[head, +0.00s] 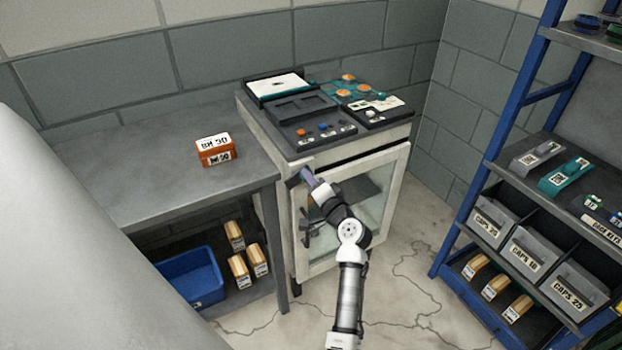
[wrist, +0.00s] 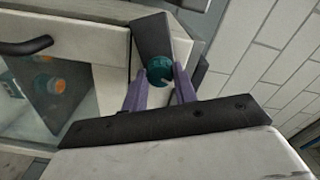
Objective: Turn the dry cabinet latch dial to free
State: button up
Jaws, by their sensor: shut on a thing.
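The dry cabinet (head: 345,262) is a pale cabinet with a glass door, standing in the middle of the head view. The latch dial (wrist: 159,67) is a round teal knob with a pale mark, on a dark plate (wrist: 150,36) at the door's edge in the wrist view. My gripper (wrist: 160,82) has its two purple fingers shut on the dial, one on each side. In the head view my gripper (head: 307,175) is at the cabinet's upper left front corner and hides the dial. The writing around the dial is too small to read.
A dark door handle (head: 304,228) is below my gripper; it also shows in the wrist view (wrist: 26,46). A grey bench (head: 150,165) with an orange box (head: 215,150) stands left. A blue shelf rack (head: 500,150) stands right. Floor between is clear.

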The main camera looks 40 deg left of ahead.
jog(key=m+p, duration=0.2)
jog(key=m, duration=0.2)
jog(key=shift+m, duration=0.4)
dwell(0.4)
jog(key=o, duration=1)
jog(key=b+v, duration=0.3)
jog(key=v, duration=1.1)
jog(key=shift+a, duration=0.1)
